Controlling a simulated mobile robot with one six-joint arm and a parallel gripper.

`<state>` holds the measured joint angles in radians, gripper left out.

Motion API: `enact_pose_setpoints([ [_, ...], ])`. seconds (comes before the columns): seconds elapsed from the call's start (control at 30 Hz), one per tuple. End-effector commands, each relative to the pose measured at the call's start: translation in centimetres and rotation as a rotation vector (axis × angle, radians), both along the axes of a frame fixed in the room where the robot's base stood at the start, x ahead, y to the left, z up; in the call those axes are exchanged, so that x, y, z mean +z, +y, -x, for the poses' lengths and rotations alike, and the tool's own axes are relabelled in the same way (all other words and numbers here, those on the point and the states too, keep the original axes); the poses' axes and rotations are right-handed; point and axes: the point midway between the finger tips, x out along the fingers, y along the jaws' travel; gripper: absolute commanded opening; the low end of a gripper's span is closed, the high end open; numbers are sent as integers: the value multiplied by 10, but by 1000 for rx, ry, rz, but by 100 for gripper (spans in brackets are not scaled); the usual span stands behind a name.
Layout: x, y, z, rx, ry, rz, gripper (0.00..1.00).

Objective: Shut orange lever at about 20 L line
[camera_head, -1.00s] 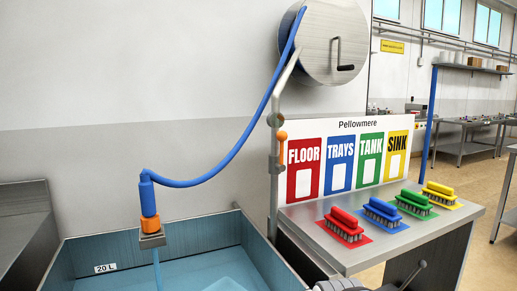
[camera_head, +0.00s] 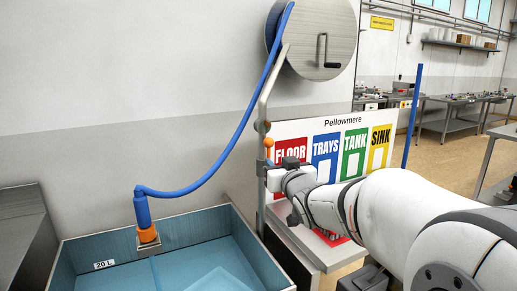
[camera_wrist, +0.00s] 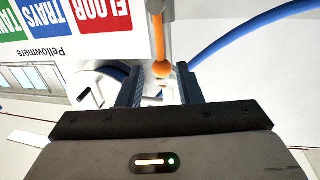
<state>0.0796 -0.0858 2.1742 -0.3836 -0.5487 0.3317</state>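The orange lever (camera_head: 268,143) stands upright on the metal pipe beside the tank, ball end up. In the wrist view, which is upside down, the lever (camera_wrist: 160,45) reaches down with its ball at the fingertips. My gripper (camera_wrist: 160,88) is open, one dark finger on each side of the ball's line; contact cannot be told. In the head view my gripper (camera_head: 272,178) is just below the ball and hides the lever's lower part. The blue tank (camera_head: 190,226) holds water (camera_head: 215,268). A stream falls from the orange-collared nozzle (camera_head: 147,235). The 20 L label (camera_head: 104,264) shows above the water.
A blue hose (camera_head: 235,140) runs from the reel (camera_head: 318,40) to the nozzle. The Pellowmere sign board (camera_head: 343,124) stands right behind my gripper. A steel counter (camera_head: 30,235) lies left of the tank.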

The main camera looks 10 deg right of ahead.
Motion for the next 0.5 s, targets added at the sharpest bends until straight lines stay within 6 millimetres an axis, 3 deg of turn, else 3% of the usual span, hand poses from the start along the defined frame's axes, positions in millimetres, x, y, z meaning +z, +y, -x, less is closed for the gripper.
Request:
enact_pose_setpoints([
  [0.5,1,8,-67,0,-3,0,32],
])
